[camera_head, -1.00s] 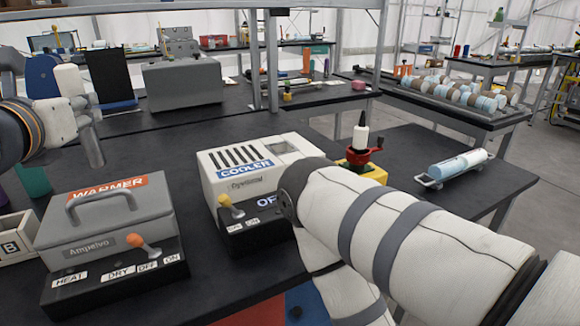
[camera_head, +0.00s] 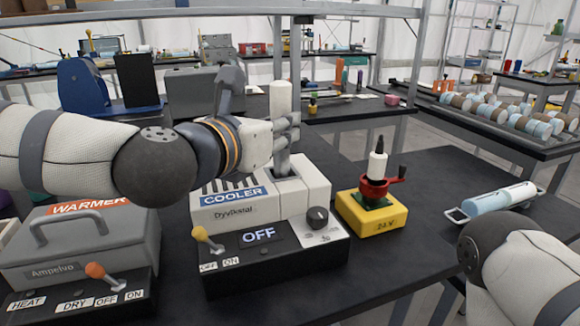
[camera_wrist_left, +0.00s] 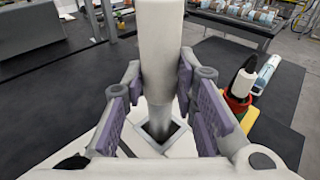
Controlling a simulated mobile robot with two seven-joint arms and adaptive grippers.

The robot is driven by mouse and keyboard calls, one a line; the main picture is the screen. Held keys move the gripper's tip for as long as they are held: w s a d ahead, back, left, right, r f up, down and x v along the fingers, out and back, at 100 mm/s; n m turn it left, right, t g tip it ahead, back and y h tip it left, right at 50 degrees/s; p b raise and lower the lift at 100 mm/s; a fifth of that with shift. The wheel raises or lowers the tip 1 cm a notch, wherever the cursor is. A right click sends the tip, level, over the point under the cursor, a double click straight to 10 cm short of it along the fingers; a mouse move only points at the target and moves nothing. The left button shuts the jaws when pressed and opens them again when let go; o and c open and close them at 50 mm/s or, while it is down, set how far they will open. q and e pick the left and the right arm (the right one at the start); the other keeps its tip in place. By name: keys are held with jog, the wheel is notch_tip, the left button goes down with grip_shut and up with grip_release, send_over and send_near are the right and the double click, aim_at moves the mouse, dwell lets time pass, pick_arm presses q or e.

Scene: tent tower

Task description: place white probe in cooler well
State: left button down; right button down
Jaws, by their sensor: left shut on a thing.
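The white probe (camera_head: 281,98) is upright in my left gripper (camera_head: 289,128), which is shut on its white upper body. The probe's grey lower end points down at the cooler (camera_head: 235,212). The left wrist view shows the probe (camera_wrist_left: 162,45) between the purple pads of my left gripper (camera_wrist_left: 160,85). Its metal tip is at the dark square cooler well (camera_wrist_left: 146,139) and appears to be inside the opening; the depth is hidden. The cooler display reads OFF. My right arm shows at lower right, but its gripper is out of view.
The grey warmer (camera_head: 85,250) stands left of the cooler. A yellow base (camera_head: 372,219) with a red crank holder (camera_head: 376,190) and a black-tipped white bottle (camera_head: 377,163) stands close on the right. A pale blue tube (camera_head: 490,203) lies in a rack farther right.

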aim_at(278, 153)
pick_arm(q)
notch_tip(278, 153, down, 4)
jog(key=shift+f, duration=0.1)
pick_arm(e)
jog(key=shift+s+f, duration=0.35)
jog(key=shift+f, duration=0.05)
pick_arm(q)
jog(key=shift+f+b, duration=0.15)
jog(key=shift+b, duration=0.15)
jog(key=c, duration=1.3)
grip_release()
